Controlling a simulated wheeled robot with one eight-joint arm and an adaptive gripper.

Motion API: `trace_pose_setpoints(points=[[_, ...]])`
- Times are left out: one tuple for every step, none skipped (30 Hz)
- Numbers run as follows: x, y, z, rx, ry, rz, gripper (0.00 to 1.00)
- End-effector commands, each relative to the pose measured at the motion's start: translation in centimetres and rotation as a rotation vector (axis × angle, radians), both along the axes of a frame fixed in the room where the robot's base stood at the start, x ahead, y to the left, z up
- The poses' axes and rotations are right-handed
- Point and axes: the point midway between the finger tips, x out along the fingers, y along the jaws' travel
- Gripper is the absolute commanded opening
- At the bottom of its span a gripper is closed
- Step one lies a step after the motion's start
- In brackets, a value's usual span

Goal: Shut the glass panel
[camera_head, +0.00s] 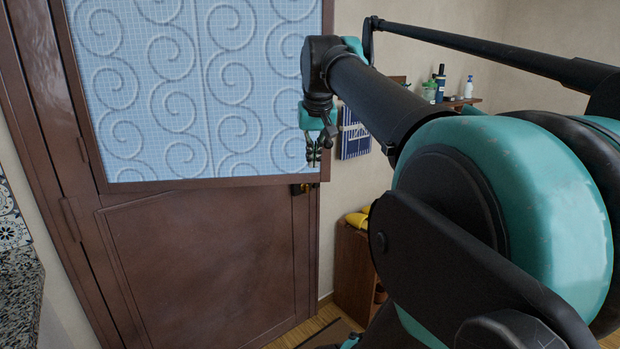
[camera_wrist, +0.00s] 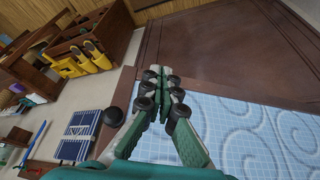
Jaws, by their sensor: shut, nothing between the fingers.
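The glass panel (camera_head: 185,90) is light blue with raised spirals, set in a brown frame in the upper half of a brown door (camera_head: 205,260). Its lower edge sits at a slight slant to the door below and seems to stand out from it; the exact gap is unclear. A small dark latch (camera_head: 302,188) shows by its lower right corner. My gripper (camera_head: 314,155) is shut and empty, pointing down in front of the panel's lower right edge. In the wrist view my gripper (camera_wrist: 163,75) overlaps the glass panel (camera_wrist: 255,140); I cannot tell whether they touch.
A blue-and-white striped cloth (camera_head: 355,135) hangs on the wall right of the door. A shelf with bottles (camera_head: 440,88) is further right. A wooden rack (camera_head: 355,260) with yellow slippers (camera_head: 358,218) stands below. A speckled counter (camera_head: 20,290) is at the left.

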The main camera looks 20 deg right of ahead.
Motion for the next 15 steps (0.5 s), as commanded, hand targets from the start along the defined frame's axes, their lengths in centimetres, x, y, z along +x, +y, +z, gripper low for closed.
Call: trace_pose_setpoints(points=[[0.0,-0.1,0.3,0.0,0.0,-0.002,0.0],[0.0,-0.1,0.3,0.0,0.0,-0.002,0.0],[0.1,-0.1,0.2,0.0,0.0,-0.003,0.0],[0.2,-0.1,0.0,0.0,0.0,-0.003,0.0],[0.3,-0.2,-0.3,0.0,0.0,-0.003,0.0],[0.5,-0.2,-0.8,0.0,0.0,-0.002,0.0],[0.6,-0.2,-1.2,0.0,0.0,-0.002,0.0],[0.8,-0.3,-1.7,0.0,0.0,-0.002,0.0],[1.0,-0.3,-2.3,0.0,0.0,-0.002,0.0],[1.2,-0.3,-2.9,0.0,0.0,-0.002,0.0],[1.5,-0.4,-3.4,0.0,0.0,-0.002,0.0],[1.8,-0.4,-4.2,0.0,0.0,-0.002,0.0],[2.0,-0.5,-4.7,0.0,0.0,-0.002,0.0],[2.2,-0.5,-5.3,0.0,0.0,-0.002,0.0],[2.5,-0.6,-6.0,0.0,0.0,-0.002,0.0]])
